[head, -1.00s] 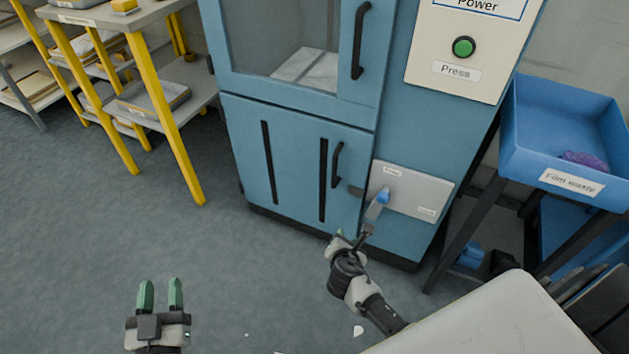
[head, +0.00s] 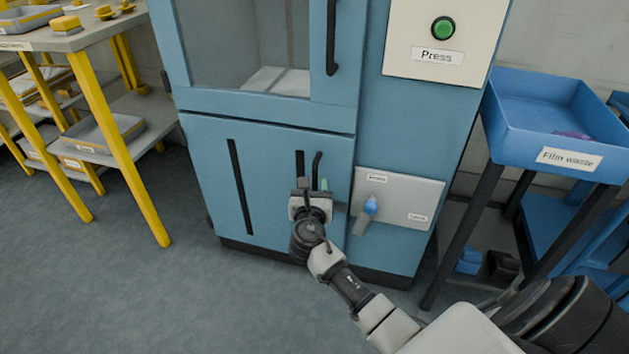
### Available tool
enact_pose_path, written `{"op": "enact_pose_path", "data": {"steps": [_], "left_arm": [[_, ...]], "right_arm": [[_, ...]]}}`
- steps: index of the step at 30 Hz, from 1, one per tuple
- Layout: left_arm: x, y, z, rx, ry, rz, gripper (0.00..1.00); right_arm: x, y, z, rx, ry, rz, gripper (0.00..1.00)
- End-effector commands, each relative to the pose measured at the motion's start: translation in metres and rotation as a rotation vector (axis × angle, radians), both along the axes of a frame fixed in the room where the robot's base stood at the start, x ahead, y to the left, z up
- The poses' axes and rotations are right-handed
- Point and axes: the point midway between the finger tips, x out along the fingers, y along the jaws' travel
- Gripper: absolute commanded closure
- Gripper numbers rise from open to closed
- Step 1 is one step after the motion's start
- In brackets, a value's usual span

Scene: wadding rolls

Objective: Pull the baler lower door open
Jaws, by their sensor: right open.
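The baler's lower door (head: 206,180) is blue, with two dark vertical slots, and looks closed flush with the frame. Its black bar handle (head: 317,170) is upright near the door's right edge. My right gripper (head: 312,186) is open in front of the door, with its fingers at the lower part of the handle. A grey latch plate (head: 405,205) with a blue-knobbed lever (head: 368,208) is right of the door. My left gripper is out of view.
A blue film waste bin (head: 545,130) stands on a dark-legged stand at the right. A shelf with yellow legs (head: 133,155) stands at the left. The floor (head: 190,300) in front of the door is clear. The upper door (head: 240,55) is above.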

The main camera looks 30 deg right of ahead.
Motion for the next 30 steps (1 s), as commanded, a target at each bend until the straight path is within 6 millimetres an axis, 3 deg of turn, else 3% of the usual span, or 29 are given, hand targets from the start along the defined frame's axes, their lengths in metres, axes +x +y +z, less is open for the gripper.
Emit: {"op": "enact_pose_path", "data": {"steps": [2, 7, 19, 27, 30], "left_arm": [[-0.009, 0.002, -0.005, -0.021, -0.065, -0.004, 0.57], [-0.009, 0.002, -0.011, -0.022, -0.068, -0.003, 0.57], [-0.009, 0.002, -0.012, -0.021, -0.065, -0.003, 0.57], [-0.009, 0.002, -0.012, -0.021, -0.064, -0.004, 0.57], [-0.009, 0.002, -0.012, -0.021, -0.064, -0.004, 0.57]], "right_arm": [[0.011, -0.009, -0.002, 0.001, -0.002, -0.002, 0.59], [0.026, -0.021, -0.002, 0.002, -0.001, -0.001, 0.59], [0.031, -0.025, 0.0, 0.002, 0.0, 0.0, 0.59], [0.031, -0.025, 0.0, 0.002, 0.0, 0.0, 1.0], [0.031, -0.025, -0.001, 0.002, 0.0, 0.0, 1.0]]}}
